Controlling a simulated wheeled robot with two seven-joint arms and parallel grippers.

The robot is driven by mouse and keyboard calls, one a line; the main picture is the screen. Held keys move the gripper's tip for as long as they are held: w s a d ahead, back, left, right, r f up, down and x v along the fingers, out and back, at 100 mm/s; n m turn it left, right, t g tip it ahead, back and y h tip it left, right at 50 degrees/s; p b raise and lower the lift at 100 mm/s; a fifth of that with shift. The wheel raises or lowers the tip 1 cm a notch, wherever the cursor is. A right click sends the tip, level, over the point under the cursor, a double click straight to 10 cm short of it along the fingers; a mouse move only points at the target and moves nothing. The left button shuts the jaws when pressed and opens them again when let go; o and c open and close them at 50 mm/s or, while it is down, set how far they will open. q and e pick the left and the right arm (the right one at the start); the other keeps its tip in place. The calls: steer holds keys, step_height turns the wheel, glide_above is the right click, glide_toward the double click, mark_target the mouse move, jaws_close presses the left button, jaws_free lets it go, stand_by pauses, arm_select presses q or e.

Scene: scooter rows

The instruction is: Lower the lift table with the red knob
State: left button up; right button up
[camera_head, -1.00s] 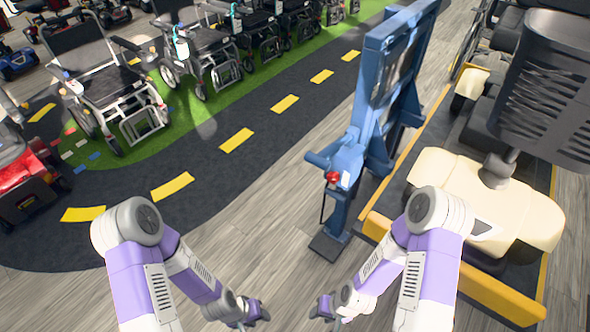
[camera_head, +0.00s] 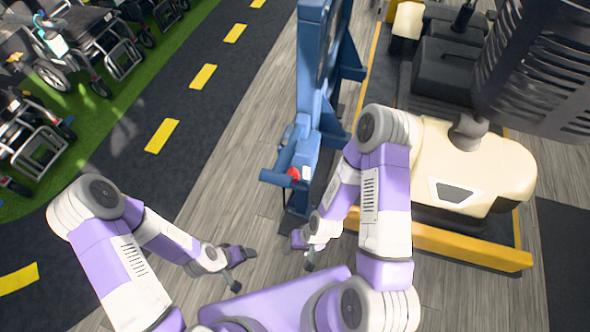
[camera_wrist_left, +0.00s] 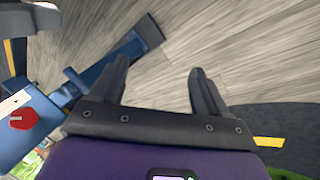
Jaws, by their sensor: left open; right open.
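The red knob (camera_head: 293,173) sits on the blue post (camera_head: 310,85) of the lift table, near a blue crossbar. It also shows at the left edge of the left wrist view (camera_wrist_left: 24,119). The lift table's platform has a yellow front edge (camera_head: 460,249) and carries a cream scooter (camera_head: 470,165). My right gripper (camera_head: 302,252) is open and empty, in front of the post and below the knob in the picture. My left gripper (camera_head: 243,268) is open and empty, to the left of the right one; its two dark fingers show in the left wrist view (camera_wrist_left: 160,75).
Wheelchairs (camera_head: 35,135) stand on green turf at the left. A dark lane with yellow dashes (camera_head: 162,135) runs beside them. Bare wood floor (camera_head: 225,165) lies between the lane and the blue post. The scooter's dark seat (camera_head: 540,70) rises at the right.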

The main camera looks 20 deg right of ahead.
arm_select(q)
steer(key=w+d+f+m+t+h+b, duration=0.1)
steer(key=w+d+m+t, duration=0.25)
steer(key=w+d, duration=0.2)
steer(key=m+t+h+b, duration=0.3)
steer(key=m+t+h, duration=0.3)
steer(key=t, duration=0.4)
glide_toward(291, 178)
steer(key=d+y, duration=0.1)
steer(key=shift+m, duration=0.45)
steer(key=x, duration=0.5)
steer(key=b+x, duration=0.1)
steer(key=x, duration=0.1)
steer(key=shift+w+r, duration=0.3)
steer(key=c, duration=1)
steer(key=shift+c, duration=0.2)
